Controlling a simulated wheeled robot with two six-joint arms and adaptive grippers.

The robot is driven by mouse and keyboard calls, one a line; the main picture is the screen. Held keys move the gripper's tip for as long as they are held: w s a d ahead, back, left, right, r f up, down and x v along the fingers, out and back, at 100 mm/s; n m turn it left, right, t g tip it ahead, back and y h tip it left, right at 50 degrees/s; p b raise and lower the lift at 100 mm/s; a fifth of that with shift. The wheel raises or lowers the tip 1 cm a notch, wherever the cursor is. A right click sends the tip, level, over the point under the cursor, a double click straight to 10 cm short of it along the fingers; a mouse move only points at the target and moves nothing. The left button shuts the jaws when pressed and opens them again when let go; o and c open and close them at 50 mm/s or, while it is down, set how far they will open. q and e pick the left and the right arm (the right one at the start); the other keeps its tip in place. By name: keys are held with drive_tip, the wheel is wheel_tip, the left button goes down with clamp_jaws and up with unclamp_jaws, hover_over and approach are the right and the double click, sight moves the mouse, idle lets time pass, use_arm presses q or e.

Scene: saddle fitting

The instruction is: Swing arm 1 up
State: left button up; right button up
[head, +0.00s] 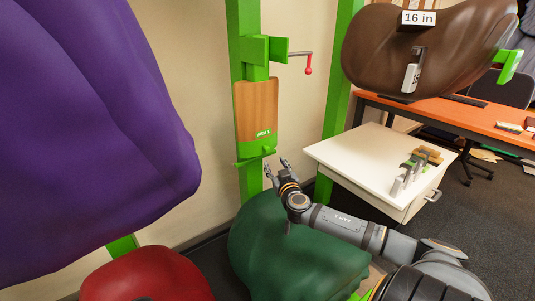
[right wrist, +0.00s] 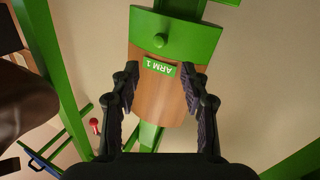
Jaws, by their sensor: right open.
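Arm 1 is a wood-faced panel (head: 256,108) hanging upright against a green post, with a green "ARM 1" label at its lower end. My right gripper (head: 277,167) is open and empty, just below and right of the panel's lower end. In its wrist view the two fingers (right wrist: 158,75) lie either side of the label; contact cannot be told. My left gripper is out of view.
A brown saddle (head: 425,48) marked "16 in" hangs at upper right. A purple saddle (head: 85,130) fills the left, with red (head: 148,275) and green (head: 285,250) saddles below. A red-handled crank (head: 308,66) juts from the post. A white cabinet (head: 350,150) stands at right.

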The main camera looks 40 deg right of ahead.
sight(267, 151)
drive_tip(key=b+x, duration=0.1)
drive_tip(key=x, duration=0.9)
drive_tip(key=shift+f, duration=0.2)
clamp_jaws()
